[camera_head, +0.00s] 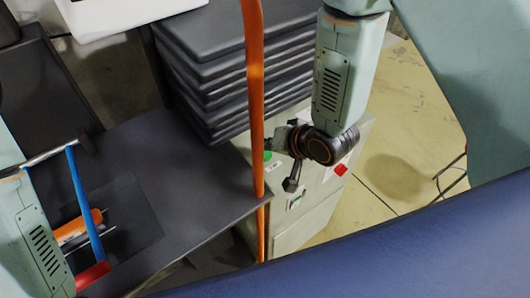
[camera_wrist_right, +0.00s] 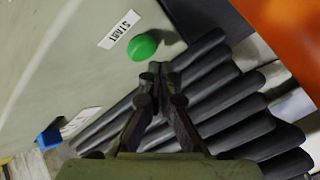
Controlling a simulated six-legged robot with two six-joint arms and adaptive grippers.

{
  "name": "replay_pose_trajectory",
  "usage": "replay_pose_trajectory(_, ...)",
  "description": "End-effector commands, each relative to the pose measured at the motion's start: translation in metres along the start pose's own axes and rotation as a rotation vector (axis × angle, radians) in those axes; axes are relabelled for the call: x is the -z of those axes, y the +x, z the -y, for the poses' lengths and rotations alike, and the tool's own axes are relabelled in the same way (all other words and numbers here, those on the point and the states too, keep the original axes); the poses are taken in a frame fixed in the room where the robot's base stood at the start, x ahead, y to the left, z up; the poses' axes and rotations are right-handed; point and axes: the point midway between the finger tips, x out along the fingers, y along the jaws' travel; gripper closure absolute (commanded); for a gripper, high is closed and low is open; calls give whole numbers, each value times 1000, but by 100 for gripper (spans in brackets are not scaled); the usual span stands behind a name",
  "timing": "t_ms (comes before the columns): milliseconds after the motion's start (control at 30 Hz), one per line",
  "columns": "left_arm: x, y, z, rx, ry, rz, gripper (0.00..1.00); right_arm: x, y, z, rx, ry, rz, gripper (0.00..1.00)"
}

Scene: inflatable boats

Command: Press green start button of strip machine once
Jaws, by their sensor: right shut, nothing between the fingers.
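The strip machine (camera_head: 318,203) is a pale grey-green cabinet right of the middle in the head view. Its green start button (camera_head: 267,156) shows beside my right gripper (camera_head: 276,141). In the right wrist view the round green button (camera_wrist_right: 143,47) sits beside a white START label (camera_wrist_right: 119,29) on the pale panel. My right gripper (camera_wrist_right: 162,72) is shut and empty, its fingertips very near the button, just below and right of it in that view. I cannot tell whether they touch it. My left arm enters at the left; its gripper is not in view.
A red button (camera_head: 341,170) is on the same machine. An upright orange strip (camera_head: 255,95) stands left of my right gripper. Stacked dark slabs (camera_head: 235,70) rise behind. A dark table (camera_head: 185,180) holds tools at left; a blue surface (camera_head: 400,250) crosses the front.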

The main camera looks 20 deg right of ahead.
Motion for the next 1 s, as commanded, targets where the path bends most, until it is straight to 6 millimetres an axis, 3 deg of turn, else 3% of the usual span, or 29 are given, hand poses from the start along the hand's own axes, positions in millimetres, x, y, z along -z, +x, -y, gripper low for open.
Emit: replay_pose_trajectory(1000, 0, 2, 0, 0, 0, 0, 48, -5, 6, -4, 0, 0, 0, 100)
